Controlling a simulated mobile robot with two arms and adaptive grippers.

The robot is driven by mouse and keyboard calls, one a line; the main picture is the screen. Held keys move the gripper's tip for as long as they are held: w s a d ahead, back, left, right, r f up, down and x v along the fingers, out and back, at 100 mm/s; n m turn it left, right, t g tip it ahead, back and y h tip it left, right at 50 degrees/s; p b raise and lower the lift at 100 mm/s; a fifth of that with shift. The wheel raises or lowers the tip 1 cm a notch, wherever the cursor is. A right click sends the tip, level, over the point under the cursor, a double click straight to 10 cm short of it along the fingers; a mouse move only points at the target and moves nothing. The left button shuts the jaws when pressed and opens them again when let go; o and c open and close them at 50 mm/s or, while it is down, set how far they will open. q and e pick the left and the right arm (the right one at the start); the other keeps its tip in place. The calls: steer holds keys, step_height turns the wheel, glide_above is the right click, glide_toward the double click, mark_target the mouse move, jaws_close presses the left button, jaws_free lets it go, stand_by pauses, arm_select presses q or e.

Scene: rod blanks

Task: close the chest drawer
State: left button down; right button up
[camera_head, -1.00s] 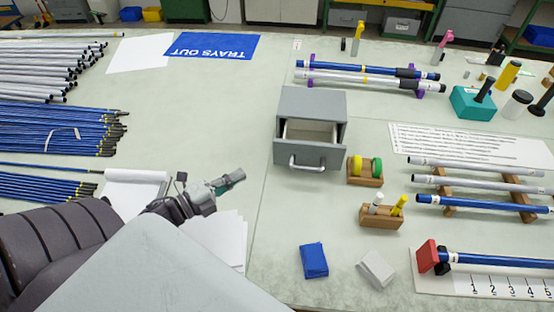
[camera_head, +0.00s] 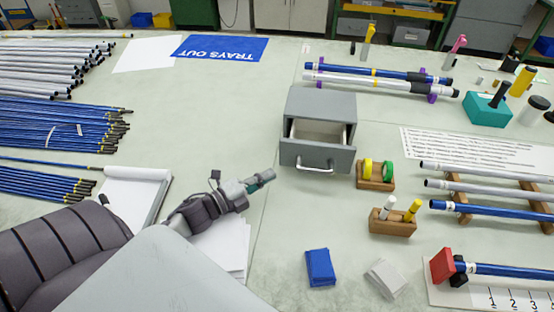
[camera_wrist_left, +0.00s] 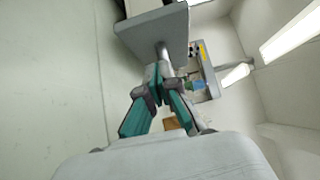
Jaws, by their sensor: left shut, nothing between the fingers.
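The grey chest (camera_head: 322,104) stands on the table with its drawer (camera_head: 318,154) pulled partly out towards me. The drawer's light inside shows above its grey front, which carries a silver bar handle (camera_head: 314,168). My left gripper (camera_head: 270,176) is shut and empty, a little left of the drawer front and apart from it in the head view. In the left wrist view, the teal fingers of my left gripper (camera_wrist_left: 160,74) meet at their tips, just below the grey drawer front (camera_wrist_left: 152,32). The exact gap to the handle cannot be told. My right gripper is not seen.
A wooden holder with green and yellow rolls (camera_head: 376,176) stands right of the drawer, and a marker block (camera_head: 392,223) stands nearer. A blue packet (camera_head: 320,267) lies in front. White paper (camera_head: 228,244) lies under my left arm.

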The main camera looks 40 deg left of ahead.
mark_target(288, 155)
arm_select(q)
steer(key=w, duration=0.5)
steer(key=shift+w+a+p, duration=0.15)
steer(key=shift+a+p, duration=0.05)
steer(key=shift+p, duration=0.15)
steer(key=shift+w+a, duration=0.25)
steer(key=shift+w, duration=0.15)
